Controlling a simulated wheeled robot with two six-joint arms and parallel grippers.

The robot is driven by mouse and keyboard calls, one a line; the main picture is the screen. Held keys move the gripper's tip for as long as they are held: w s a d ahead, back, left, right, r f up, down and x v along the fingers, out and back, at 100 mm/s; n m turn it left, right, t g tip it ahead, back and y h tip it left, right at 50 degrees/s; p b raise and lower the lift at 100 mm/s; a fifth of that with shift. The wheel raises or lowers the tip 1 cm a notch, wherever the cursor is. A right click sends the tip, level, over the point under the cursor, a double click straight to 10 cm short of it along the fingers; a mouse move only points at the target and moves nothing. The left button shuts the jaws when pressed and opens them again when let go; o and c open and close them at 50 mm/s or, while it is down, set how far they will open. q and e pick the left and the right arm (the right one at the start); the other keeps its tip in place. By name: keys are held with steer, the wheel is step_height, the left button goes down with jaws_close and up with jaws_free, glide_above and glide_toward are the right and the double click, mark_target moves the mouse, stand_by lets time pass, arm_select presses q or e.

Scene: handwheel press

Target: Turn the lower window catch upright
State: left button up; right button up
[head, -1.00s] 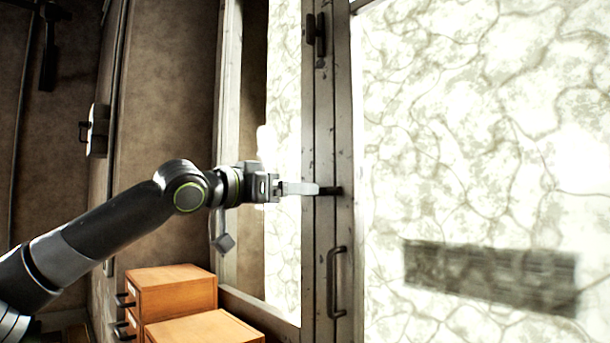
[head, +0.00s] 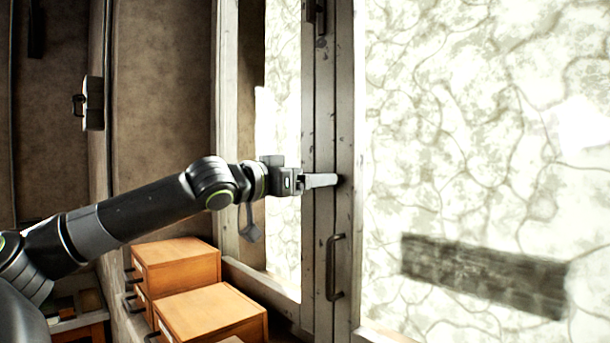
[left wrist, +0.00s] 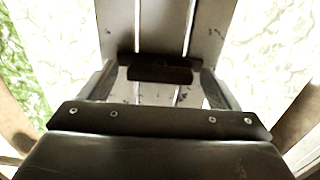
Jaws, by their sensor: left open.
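The lower window catch shows in the left wrist view as a short dark bar (left wrist: 160,73). It lies crosswise over the pale window frame strips, so it is not upright. My left gripper (left wrist: 158,86) is open, with one finger on each side of the catch and the bar between them. I cannot tell whether the fingers touch it. In the head view the left gripper (head: 322,181) reaches the window frame and hides most of the catch; only a dark end (head: 341,181) shows. My right gripper is not in view.
An upper catch (head: 320,16) is on the same frame, at the top of the head view. A dark pull handle (head: 335,267) is below the gripper. Wooden drawer boxes (head: 178,262) stand at lower left. Bright patterned glass (head: 470,130) fills the right side.

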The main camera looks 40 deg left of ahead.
arm_select(q)
steer(key=c, duration=1)
steer(key=shift+n, duration=0.7)
steer(key=n+b, duration=0.4)
steer(key=n, duration=1.2)
steer(key=shift+a+n+b, duration=0.1)
steer(key=shift+n+b, duration=0.2)
steer(key=shift+b, duration=0.05)
